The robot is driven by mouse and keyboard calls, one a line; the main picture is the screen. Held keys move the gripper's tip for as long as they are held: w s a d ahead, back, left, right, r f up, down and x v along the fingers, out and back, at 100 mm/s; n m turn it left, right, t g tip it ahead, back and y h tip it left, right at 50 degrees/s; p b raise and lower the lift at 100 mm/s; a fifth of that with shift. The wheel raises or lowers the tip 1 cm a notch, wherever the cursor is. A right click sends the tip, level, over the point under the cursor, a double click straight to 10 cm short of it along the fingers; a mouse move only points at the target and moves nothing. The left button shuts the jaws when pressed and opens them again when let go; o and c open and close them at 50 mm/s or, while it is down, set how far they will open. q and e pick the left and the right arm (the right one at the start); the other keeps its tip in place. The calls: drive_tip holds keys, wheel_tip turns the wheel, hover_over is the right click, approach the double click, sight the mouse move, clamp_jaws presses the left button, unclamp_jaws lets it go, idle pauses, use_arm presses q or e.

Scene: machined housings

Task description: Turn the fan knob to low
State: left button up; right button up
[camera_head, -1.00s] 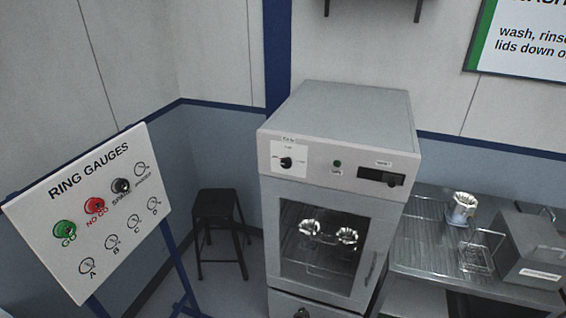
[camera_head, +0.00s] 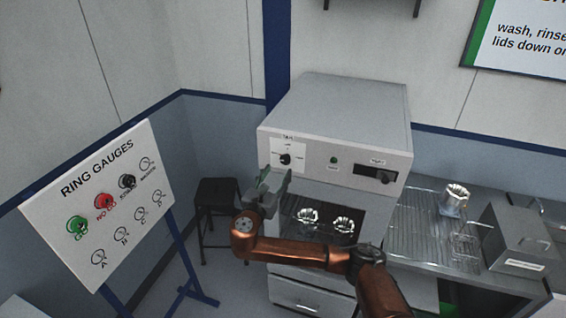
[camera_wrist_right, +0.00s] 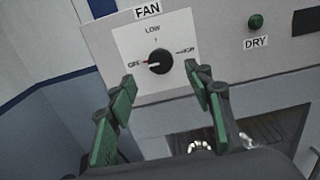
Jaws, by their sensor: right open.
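The fan knob (camera_head: 285,159) is a small round black knob on a white plate at the left of the cabinet's front panel. In the right wrist view the knob (camera_wrist_right: 160,61) sits under the FAN label, with OFF at left, LOW above and HIGH at right. Its red mark points left toward OFF. My right gripper (camera_head: 273,178) is just below and in front of the knob in the head view. In the wrist view its green-padded fingers (camera_wrist_right: 160,82) are spread wide, below and to either side of the knob, apart from it and empty. My left gripper is not in view.
The grey cabinet (camera_head: 340,110) also has a green DRY button (camera_wrist_right: 256,21) and a dark display (camera_head: 374,174). Shiny rings (camera_head: 308,215) show behind its window. A ring gauge board (camera_head: 100,205) and a stool (camera_head: 215,195) stand left; a steel rack table (camera_head: 420,225) is right.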

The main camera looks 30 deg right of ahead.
sight(284, 161)
drive_tip(key=p+x, duration=0.1)
drive_tip(key=x, duration=0.5)
drive_tip(key=shift+d+f, duration=0.1)
drive_tip(key=c, duration=1.1)
